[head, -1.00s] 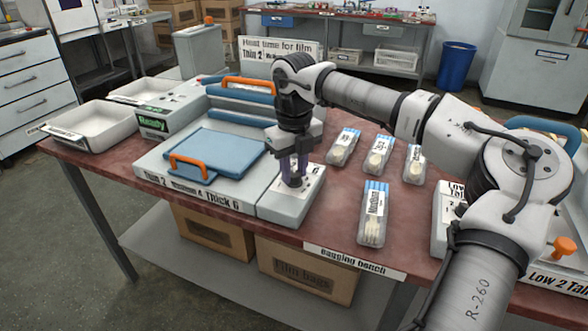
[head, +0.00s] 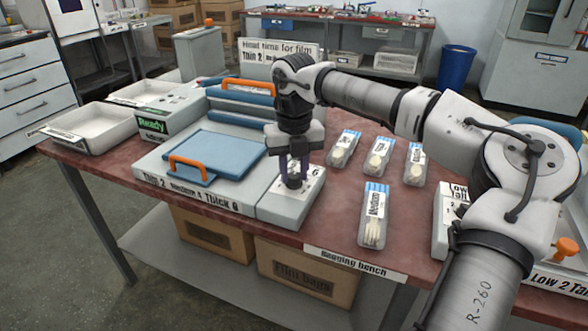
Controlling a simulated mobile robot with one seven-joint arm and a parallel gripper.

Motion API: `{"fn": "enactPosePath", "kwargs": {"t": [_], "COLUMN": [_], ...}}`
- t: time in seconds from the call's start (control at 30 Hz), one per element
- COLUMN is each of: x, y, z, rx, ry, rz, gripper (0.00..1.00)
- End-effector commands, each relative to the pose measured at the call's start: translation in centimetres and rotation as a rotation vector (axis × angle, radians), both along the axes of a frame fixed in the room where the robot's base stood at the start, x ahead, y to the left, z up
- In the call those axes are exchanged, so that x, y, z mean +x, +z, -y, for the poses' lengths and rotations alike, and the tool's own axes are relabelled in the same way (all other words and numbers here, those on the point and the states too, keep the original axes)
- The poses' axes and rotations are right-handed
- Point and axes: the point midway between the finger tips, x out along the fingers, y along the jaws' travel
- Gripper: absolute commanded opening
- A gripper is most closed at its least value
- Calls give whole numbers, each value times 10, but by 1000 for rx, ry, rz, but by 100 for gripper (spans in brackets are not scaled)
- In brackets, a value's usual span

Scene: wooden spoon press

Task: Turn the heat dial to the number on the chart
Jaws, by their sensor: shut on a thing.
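The heat dial (head: 294,182) is a small dark knob on the pale control box (head: 285,209) at the right end of the sealing press. My gripper (head: 294,177) points straight down and is shut on the dial; its fingers hide most of it. Part of the white scale shows around the fingers, with a 6 at the right; the dial's setting cannot be read. The chart (head: 268,54) stands behind the press and reads "Heat time for film", with "Thin 2" legible and the rest hidden by my arm. The press's front label (head: 190,194) reads Thin 2, Medium 4, Thick 6.
Several clear bags of wooden spoons, one marked Medium (head: 373,215), lie right of the dial. The press has a blue lid with an orange handle (head: 190,165) and a green Ready sign (head: 153,125). Another device (head: 447,215) stands at the right.

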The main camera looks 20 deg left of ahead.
Motion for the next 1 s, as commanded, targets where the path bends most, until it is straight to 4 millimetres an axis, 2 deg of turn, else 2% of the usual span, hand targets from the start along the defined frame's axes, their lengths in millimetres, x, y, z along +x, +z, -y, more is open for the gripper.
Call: {"fn": "enactPosePath", "kwargs": {"t": [0.13, 0.17, 0.3, 0.67, 0.83, 1.0], "x": [0, 0, 0, 0, 0, 0], "y": [0, 0, 0, 4, 29, 69], "z": [1, 1, 0, 0, 0, 0], "rx": [-2, -2, -1, -1, 0, 0], "ry": [0, 0, 1, 1, 0, 0], "rz": [-1, -1, 0, 1, 2, 4], "gripper": [6, 31, 49, 50, 50, 50]}}
